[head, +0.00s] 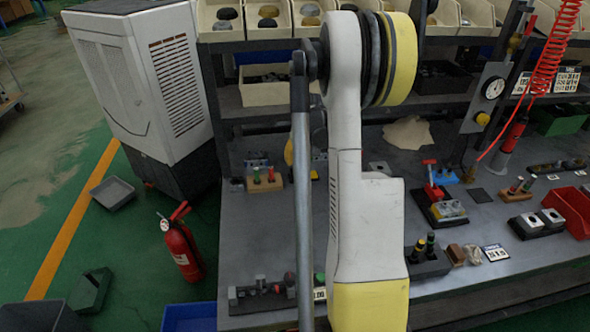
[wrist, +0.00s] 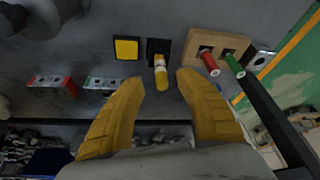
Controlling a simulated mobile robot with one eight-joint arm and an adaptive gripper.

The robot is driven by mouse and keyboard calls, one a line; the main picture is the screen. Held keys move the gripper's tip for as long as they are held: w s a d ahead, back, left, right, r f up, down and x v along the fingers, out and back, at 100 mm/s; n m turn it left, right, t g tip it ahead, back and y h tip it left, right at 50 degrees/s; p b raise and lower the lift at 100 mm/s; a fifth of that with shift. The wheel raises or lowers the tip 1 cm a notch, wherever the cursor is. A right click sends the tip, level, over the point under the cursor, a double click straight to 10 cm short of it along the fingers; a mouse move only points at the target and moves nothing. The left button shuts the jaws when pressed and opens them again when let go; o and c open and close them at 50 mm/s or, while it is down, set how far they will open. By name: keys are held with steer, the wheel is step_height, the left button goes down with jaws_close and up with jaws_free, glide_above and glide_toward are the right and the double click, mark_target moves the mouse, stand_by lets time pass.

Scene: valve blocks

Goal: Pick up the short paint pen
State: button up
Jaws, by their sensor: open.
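In the wrist view a yellow pen-like piece (wrist: 160,72) with a pale band stands in a black square holder (wrist: 154,46). A red pen (wrist: 209,62) and a green pen (wrist: 234,65) stand in a wooden block (wrist: 222,46) to its right. None carries a readable label, so I cannot tell for certain which is the short paint pen. My gripper (wrist: 157,80) is open, its yellow fingers either side of the yellow piece's near end, with nothing gripped. In the head view the wooden block (head: 264,184) shows left of my arm, which hides most of my gripper.
A yellow square pad (wrist: 126,48) lies left of the black holder. Red-ended (wrist: 52,84) and green-ended (wrist: 102,84) blocks lie further left. In the head view, shelves with bins (head: 265,94) stand behind the grey bench (head: 262,222). A fire extinguisher (head: 181,248) stands on the floor at left.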

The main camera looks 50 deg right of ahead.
mark_target(296, 168)
steer(key=b+x, duration=0.2)
steer(key=x, duration=0.2)
steer(key=shift+w+f, duration=0.15)
steer(key=shift+f, duration=0.1)
steer(key=shift+r, duration=0.1)
steer(key=shift+c, duration=0.5)
jaws_close()
steer(key=shift+r, duration=0.1)
